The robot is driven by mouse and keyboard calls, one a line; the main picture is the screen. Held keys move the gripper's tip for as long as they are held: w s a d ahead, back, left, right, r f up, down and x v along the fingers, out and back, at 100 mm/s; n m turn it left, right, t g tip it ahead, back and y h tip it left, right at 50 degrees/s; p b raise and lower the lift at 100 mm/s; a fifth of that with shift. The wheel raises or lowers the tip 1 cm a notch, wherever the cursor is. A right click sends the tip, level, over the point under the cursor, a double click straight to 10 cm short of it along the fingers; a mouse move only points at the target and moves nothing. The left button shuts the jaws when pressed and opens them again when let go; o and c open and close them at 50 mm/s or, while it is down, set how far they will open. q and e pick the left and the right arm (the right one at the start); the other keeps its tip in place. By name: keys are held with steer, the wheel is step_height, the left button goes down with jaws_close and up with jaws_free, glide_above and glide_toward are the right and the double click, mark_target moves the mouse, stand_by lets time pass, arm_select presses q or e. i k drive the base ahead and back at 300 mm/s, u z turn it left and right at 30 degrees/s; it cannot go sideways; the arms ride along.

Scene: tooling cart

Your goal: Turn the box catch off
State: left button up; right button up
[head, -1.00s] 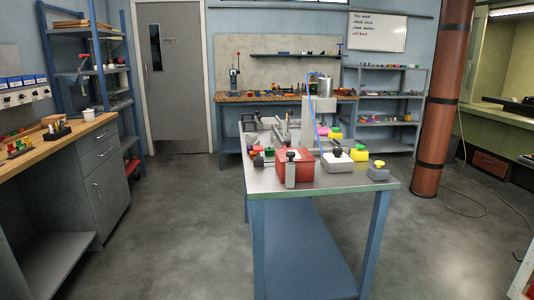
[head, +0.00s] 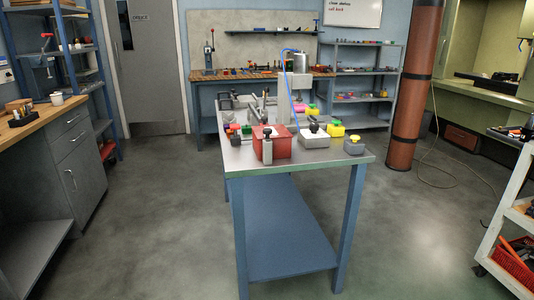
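A red box (head: 281,148) stands near the front edge of the metal-topped table (head: 300,162). A grey upright piece with a dark knob (head: 267,148) is at its front left; it looks like a catch, but its setting is too small to tell. To the right are a white box with a dark knob (head: 315,139) and a small grey box with a knob (head: 354,145). Neither of my grippers is in view.
A grey machine with a blue hose (head: 299,85) stands behind the boxes, with yellow pieces (head: 336,129) nearby. A wooden-topped bench (head: 30,122) is at left, a white cart (head: 510,200) at right. The floor in front of the table is clear.

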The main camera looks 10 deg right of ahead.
mark_target(267, 132)
steer(key=z, duration=1.45)
steer(key=i, duration=1.85)
steer(key=u, duration=1.35)
